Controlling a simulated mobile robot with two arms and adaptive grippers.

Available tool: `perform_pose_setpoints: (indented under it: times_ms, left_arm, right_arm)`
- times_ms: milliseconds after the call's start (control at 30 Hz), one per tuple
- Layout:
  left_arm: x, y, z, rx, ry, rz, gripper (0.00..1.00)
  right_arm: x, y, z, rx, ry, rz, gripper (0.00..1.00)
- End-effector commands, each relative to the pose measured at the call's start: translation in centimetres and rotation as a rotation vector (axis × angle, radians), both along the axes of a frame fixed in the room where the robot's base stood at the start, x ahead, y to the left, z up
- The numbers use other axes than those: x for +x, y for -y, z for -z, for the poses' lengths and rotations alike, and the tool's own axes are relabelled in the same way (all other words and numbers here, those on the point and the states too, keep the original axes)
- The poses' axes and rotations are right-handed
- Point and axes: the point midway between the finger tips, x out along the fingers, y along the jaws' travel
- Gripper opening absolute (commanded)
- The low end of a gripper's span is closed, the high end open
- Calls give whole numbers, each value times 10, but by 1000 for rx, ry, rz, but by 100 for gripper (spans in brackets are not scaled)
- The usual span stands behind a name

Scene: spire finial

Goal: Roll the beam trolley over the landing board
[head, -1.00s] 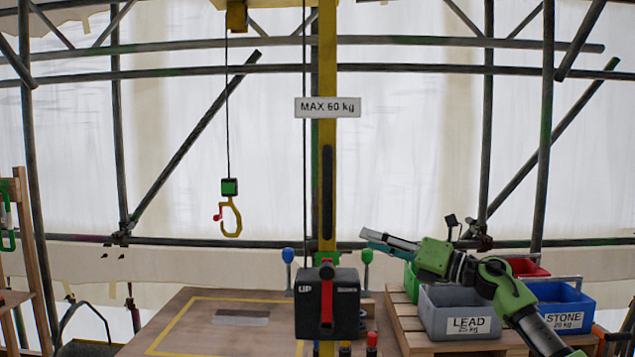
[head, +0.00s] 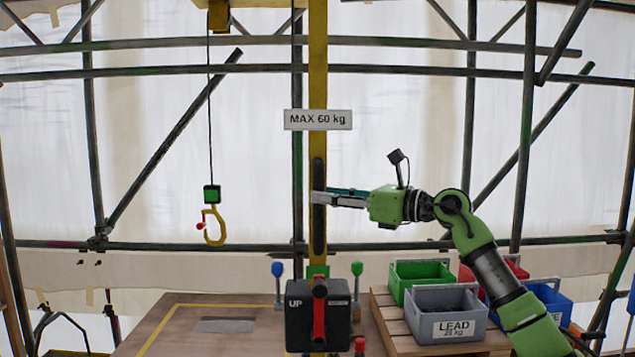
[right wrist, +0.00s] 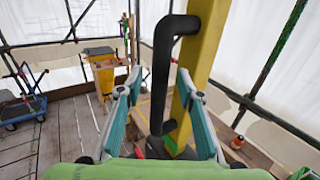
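The beam trolley (head: 218,16) is a yellow block at the top left, partly cut off by the frame. A cable runs down from it to a green block and a yellow hook (head: 215,228), which hangs empty. The landing board (head: 165,312) is brown wood with a yellow outline, at the lower left. A yellow mast (head: 318,70) carries a long black handle (head: 319,225), also large in the right wrist view (right wrist: 160,70). My right gripper (head: 322,195) is at the handle's middle, its fingers (right wrist: 160,85) apart with the handle between or just beyond them; contact is unclear. My left gripper is out of view.
A black control box (head: 336,318) with a red lever stands at the mast's foot, with blue and green knobs behind. A grey LEAD crate (head: 445,328) and green, red and blue crates sit on a pallet at right. Scaffold poles stand behind.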

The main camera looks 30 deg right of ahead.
Motion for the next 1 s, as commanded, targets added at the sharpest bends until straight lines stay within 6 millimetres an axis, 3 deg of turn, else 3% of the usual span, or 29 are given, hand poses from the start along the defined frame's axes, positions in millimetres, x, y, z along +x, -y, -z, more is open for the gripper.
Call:
perform_pose_setpoints:
  times_ms: [200, 567, 600, 733, 1000]
  left_arm:
    - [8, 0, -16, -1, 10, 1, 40]
    - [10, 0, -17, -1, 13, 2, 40]
    - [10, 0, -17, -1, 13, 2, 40]
    - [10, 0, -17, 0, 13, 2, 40]
    - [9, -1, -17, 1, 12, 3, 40]
  right_arm:
    - [25, -12, -2, 1, 0, -1, 34]
    - [31, -14, 1, 0, 0, 0, 34]
    - [31, -14, 1, 0, 0, 0, 31]
    - [31, -14, 1, 1, 0, 0, 0]
    - [31, -14, 1, 1, 0, 0, 0]
